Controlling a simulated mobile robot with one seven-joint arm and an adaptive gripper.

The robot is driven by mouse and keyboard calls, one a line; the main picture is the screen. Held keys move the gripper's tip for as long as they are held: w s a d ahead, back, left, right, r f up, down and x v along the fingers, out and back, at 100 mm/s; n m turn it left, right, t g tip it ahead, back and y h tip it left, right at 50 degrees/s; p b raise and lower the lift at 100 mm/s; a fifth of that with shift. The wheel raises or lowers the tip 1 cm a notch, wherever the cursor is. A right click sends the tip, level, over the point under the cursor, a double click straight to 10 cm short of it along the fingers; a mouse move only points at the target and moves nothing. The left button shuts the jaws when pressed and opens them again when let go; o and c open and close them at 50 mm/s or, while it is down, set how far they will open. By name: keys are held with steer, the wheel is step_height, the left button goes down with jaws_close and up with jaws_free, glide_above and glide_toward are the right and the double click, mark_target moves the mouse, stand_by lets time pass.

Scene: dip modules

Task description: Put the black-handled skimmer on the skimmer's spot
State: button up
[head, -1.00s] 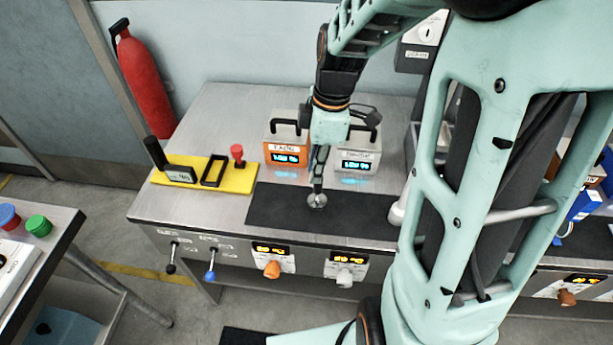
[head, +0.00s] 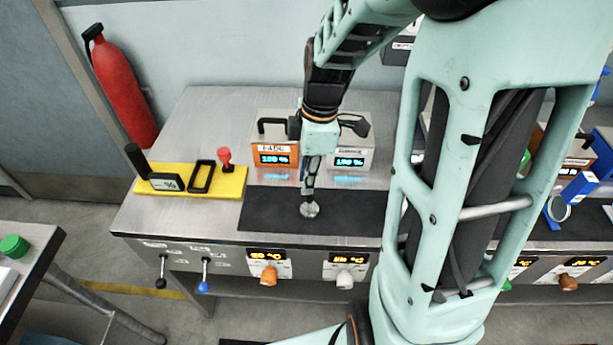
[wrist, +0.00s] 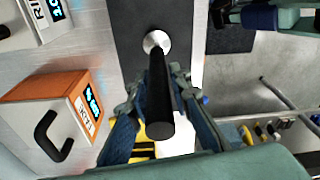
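The black-handled skimmer stands upright, with its round metal disc (head: 309,210) low over or on the black mat (head: 345,212); I cannot tell if it touches. The wrist view shows its black handle (wrist: 160,105) running away from the camera to the disc. My gripper (head: 310,178) points down over the mat. In the wrist view its fingers (wrist: 155,95) sit on both sides of the handle and appear shut on it. No clear label shows which place is the skimmer's spot.
Behind the mat stand an orange box (head: 273,160) and a grey box (head: 352,161) with lit displays, close to my gripper.

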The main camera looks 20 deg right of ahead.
steer(key=shift+o, duration=1.4)
steer(key=shift+r, duration=0.1)
steer(key=r, duration=0.4)
steer(key=d+r, duration=0.1)
steer(key=r, duration=0.7)
steer(key=shift+s+d+p, duration=0.1)
steer(key=shift+d+p, duration=0.1)
steer(key=shift+p, duration=0.15)
